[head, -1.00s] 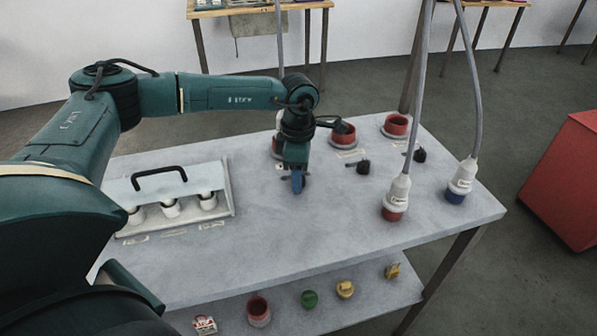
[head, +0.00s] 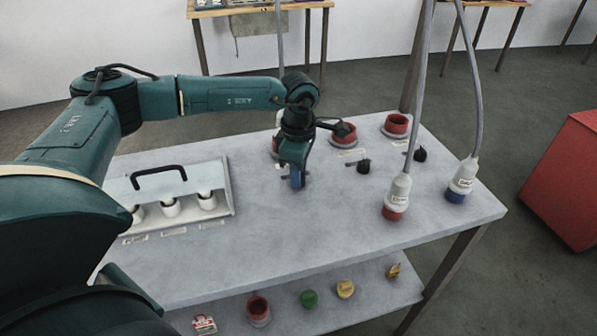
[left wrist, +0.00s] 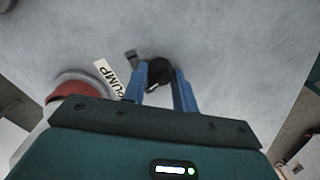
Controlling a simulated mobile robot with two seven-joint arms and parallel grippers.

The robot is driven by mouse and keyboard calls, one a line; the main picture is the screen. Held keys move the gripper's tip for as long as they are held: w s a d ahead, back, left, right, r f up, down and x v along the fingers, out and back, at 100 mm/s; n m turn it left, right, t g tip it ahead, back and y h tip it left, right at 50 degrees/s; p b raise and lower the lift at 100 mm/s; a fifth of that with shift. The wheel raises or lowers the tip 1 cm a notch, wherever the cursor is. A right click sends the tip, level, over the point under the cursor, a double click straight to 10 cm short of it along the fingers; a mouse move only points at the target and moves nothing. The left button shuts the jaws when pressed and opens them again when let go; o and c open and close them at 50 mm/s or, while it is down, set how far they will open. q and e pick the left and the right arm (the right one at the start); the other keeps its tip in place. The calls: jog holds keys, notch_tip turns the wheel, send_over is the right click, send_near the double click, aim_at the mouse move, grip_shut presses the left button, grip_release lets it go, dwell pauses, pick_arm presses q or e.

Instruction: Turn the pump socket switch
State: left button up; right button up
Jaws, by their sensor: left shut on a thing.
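My left gripper (head: 296,181) points down at the grey table top, left of the middle. In the left wrist view its blue fingers (left wrist: 160,90) are shut on a black switch knob (left wrist: 158,70). A "PUMP" label (left wrist: 108,78) lies just left of the knob, beside a red-topped socket (left wrist: 80,88). The lower part of that socket is covered by the gripper body in the wrist view. In the head view the gripper hides the knob. My right gripper is not in view.
Two more red sockets (head: 344,134) (head: 396,124) stand farther right, with black switches (head: 363,166) (head: 420,154) near them. Two cabled plugs (head: 397,194) (head: 461,182) stand at the right. A panel with a black handle (head: 160,176) stands at the left. The table's front middle is clear.

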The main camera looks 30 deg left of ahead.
pick_arm(q)
jog(key=m+b, duration=0.1)
jog(key=m, duration=0.4)
jog(key=shift+f, duration=0.1)
jog(key=shift+m+b, duration=0.65)
jog(key=shift+m, duration=1.75)
jog(key=o, duration=1)
notch_tip(320, 180, up, 13)
jog(key=shift+r, duration=0.2)
jog(key=shift+d, duration=0.1)
